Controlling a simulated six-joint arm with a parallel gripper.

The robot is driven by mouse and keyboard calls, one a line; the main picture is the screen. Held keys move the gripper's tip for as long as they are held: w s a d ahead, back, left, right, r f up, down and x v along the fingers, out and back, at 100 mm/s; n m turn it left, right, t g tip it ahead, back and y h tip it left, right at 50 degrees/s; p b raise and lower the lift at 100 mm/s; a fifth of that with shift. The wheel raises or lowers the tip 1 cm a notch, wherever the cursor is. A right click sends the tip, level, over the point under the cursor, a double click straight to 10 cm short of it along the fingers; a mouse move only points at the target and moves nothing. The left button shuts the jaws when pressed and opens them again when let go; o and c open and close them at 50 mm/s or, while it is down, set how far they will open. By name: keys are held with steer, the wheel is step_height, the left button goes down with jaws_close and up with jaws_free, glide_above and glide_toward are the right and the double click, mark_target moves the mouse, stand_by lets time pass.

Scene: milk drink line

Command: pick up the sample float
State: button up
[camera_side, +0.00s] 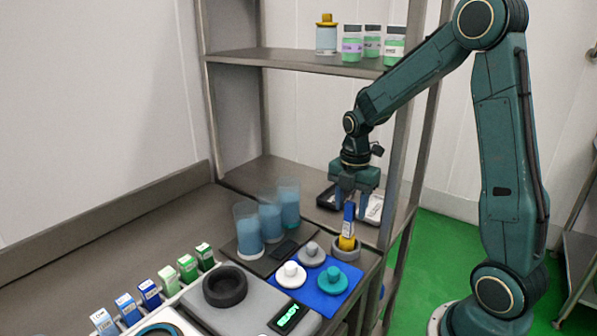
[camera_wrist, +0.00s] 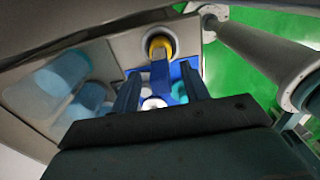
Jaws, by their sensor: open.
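A yellow piece with a tall blue top (camera_side: 348,228), which looks like the sample float, stands upright in a round grey holder (camera_side: 346,252) at the right end of the bench. In the wrist view its yellow body (camera_wrist: 160,43) shows inside the pale ring of the holder, with the blue top nearer the camera. My gripper (camera_side: 352,207) points down over it, open and empty. In the wrist view the two fingers (camera_wrist: 160,72) lie either side of the blue top. I cannot tell whether they touch it.
A blue mat (camera_side: 325,301) beside the holder carries white, grey and teal knobbed discs. Several blue-filled cups (camera_side: 248,232) stand to the left on a dark tray. Small cartons (camera_side: 187,268) line the front left. A shelf post (camera_side: 402,150) rises close behind my gripper.

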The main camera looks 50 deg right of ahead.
mark_target(349, 221)
steer(key=shift+a+f, duration=0.15)
steer(key=shift+f, duration=2.4)
jaws_close()
steer(key=shift+r, duration=5.05)
